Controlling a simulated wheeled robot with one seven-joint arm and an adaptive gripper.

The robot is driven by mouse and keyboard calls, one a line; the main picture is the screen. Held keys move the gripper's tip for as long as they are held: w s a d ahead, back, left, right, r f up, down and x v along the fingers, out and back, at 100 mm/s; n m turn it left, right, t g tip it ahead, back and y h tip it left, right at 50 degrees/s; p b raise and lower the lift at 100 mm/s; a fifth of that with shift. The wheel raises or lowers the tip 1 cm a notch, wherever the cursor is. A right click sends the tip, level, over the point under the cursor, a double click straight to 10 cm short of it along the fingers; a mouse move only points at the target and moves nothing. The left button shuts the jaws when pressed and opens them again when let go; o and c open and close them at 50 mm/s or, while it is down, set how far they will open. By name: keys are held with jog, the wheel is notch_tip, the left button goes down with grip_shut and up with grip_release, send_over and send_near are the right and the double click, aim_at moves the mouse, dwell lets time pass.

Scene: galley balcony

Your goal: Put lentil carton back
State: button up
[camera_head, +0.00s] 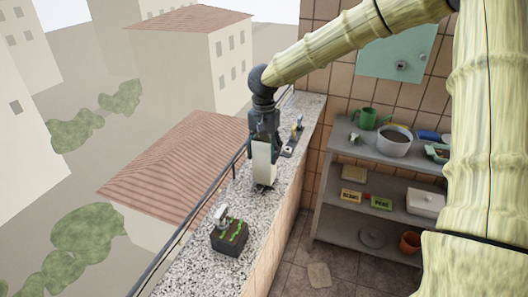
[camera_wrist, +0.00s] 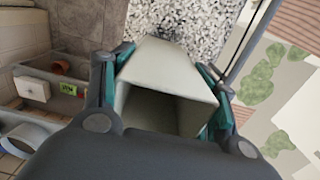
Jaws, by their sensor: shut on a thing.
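My gripper (camera_head: 263,138) is shut on a tall pale carton (camera_head: 262,160) above the speckled parapet ledge. The carton is upright, and no label shows on it. In the wrist view the carton (camera_wrist: 170,65) sits between both fingers, with its open, hollow top facing the camera. Something small and dark (camera_head: 263,187) is at the carton's foot; I cannot tell whether the carton touches the ledge. I cannot read whether this is the lentil carton.
The ledge (camera_head: 200,270) bears a dark planter (camera_head: 229,240) in front and a small tool tray (camera_head: 292,143) behind. A railing runs along its outer edge. The grey shelf unit (camera_head: 335,222) at right holds a BEANS box (camera_head: 351,195), a PEAS box (camera_head: 381,203), a pot (camera_head: 394,142) and a green can (camera_head: 367,119).

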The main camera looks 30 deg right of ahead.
aim_at(265, 160)
jog(key=shift+s+f, duration=0.35)
jog(key=shift+f, duration=0.25)
jog(key=shift+w+f, duration=0.2)
jog(key=shift+f, duration=0.45)
jog(key=shift+s, duration=0.1)
jog(key=shift+f, duration=0.3)
jog(key=o, duration=1.7)
jog(key=shift+c, duration=0.2)
jog(key=shift+r, duration=0.15)
jog(key=shift+r+p, duration=1.4)
jog(key=shift+p, duration=0.7)
